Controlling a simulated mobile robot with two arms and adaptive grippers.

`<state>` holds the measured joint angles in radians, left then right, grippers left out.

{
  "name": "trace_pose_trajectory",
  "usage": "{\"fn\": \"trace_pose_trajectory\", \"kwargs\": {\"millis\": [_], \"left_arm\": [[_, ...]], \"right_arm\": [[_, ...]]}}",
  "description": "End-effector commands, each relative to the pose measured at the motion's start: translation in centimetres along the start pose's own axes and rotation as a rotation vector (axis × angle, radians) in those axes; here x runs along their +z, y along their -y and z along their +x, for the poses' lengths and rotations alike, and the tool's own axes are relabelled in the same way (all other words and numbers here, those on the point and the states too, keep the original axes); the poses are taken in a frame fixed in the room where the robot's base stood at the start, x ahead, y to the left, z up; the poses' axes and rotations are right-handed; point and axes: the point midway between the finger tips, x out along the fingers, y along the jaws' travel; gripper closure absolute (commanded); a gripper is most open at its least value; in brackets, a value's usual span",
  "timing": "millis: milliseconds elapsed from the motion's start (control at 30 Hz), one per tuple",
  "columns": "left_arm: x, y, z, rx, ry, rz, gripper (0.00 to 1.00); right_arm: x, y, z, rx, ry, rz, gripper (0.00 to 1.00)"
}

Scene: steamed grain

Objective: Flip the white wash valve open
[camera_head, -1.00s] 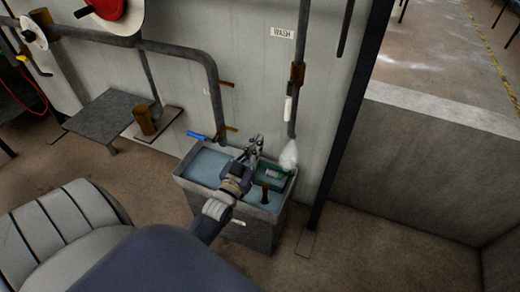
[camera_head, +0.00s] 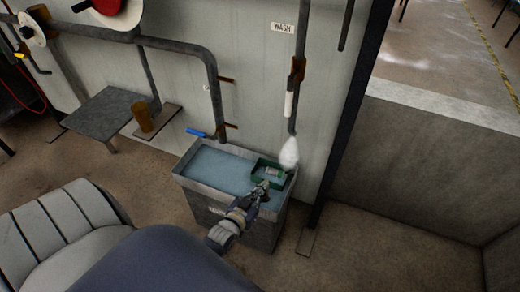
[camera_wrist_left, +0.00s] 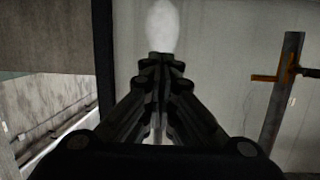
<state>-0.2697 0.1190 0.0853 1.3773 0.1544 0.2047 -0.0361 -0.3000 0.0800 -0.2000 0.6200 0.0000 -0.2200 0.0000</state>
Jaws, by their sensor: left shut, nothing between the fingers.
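The white wash valve handle (camera_head: 289,104) hangs down beside the vertical pipe, below a rusty fitting (camera_head: 297,70) and the WASH sign (camera_head: 282,28). A white plume or spray (camera_head: 288,153) shows at the pipe's lower end; it also shows straight ahead in the left wrist view (camera_wrist_left: 162,25). My left gripper (camera_head: 266,187) is shut and empty, over the near right part of the tank, below and apart from the white handle. In the left wrist view its fingers (camera_wrist_left: 164,62) are together. My right gripper is not in view.
A grey tank (camera_head: 188,183) of water stands against the wall, with a green tray (camera_head: 255,168) holding a small cylinder at its right end. A dark post (camera_head: 345,125) stands right of the wash pipe.

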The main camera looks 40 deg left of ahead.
Motion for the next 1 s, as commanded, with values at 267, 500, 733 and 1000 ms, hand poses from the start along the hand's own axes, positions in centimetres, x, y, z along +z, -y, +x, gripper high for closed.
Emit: {"fn": "trace_pose_trajectory", "kwargs": {"millis": [267, 500, 733, 1000], "left_arm": [[5.3, -1.2, -0.8, 0.022, 0.111, 0.009, 1.00], [7.9, -1.8, -1.4, 0.034, 0.168, 0.016, 1.00], [8.5, -1.9, -1.6, 0.036, 0.182, 0.018, 1.00], [8.5, -1.9, -1.6, 0.036, 0.181, 0.017, 1.00]], "right_arm": [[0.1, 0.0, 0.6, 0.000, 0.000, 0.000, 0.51], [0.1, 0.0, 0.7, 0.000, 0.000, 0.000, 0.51], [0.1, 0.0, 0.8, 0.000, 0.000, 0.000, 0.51], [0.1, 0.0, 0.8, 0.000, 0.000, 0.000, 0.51]]}}
